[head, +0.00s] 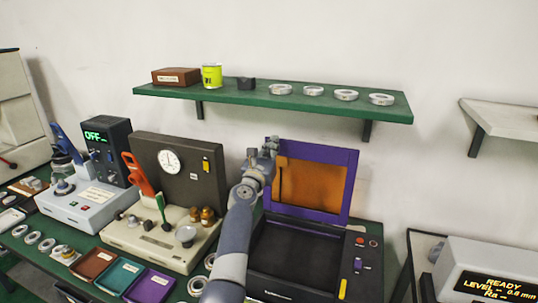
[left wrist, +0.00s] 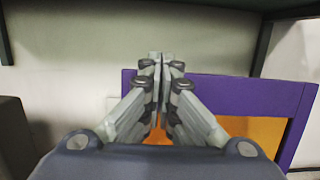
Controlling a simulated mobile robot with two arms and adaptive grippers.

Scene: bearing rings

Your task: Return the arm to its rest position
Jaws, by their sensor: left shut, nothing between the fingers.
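My left arm reaches up from the bottom middle of the head view. Its gripper (head: 270,143) is in front of the purple-framed orange panel (head: 318,178) of the black box, below the green shelf. In the left wrist view the gripper's fingers (left wrist: 161,58) are together with nothing between them, and the purple frame (left wrist: 225,83) stands behind them. My right gripper is not in view.
The green shelf (head: 240,95) above holds several rings, a yellow-green can (head: 212,76) and a brown box (head: 176,76). The black box (head: 300,258) stands open on the bench. Left of my arm are a gauge device (head: 180,165) and small trays (head: 118,274).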

